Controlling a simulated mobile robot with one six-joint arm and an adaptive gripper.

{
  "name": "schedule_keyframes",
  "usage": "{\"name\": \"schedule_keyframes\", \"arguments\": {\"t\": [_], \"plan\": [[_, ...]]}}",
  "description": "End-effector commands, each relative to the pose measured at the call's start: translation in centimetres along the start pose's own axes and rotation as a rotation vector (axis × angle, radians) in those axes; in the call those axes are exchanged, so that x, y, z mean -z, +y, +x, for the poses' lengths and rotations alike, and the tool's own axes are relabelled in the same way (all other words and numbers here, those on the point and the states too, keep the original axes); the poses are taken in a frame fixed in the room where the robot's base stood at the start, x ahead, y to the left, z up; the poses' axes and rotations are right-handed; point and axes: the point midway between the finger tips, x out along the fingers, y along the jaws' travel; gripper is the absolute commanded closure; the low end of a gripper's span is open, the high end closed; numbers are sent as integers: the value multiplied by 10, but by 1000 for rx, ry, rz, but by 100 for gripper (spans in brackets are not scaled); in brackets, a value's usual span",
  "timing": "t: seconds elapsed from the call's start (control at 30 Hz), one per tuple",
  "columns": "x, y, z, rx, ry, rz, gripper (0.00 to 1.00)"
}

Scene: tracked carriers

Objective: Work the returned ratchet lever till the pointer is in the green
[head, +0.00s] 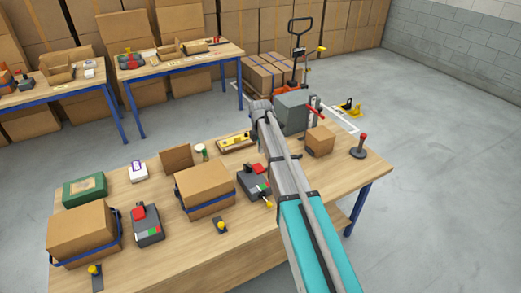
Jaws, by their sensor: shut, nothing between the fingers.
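A dark ratchet unit with a red handle (147,226) stands on the near bench between two strapped cartons. A small red and green patch shows on its front, but any pointer is too small to read. A second such unit with a red handle (252,183) stands right of the middle carton, partly behind my arm. A third unit with red parts (131,60) is on the back bench. I cannot tell which one is the returned one. My arm reaches across the near bench toward a grey box. My gripper is not visible; its end is hidden.
Strapped cartons (205,188) and (83,233) stand on the near bench (170,265). A grey box with a red lever (291,112), a small carton (320,141) and a red-knobbed lever on a dark base (360,148) are at right. Open floor lies right.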

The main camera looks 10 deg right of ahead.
Motion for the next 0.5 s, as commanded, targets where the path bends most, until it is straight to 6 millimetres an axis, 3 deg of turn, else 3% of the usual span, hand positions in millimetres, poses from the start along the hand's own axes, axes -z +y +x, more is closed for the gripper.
{"name": "schedule_keyframes", "arguments": {"t": [0.5], "plan": [[0,0,45,0,0,0,100]]}}
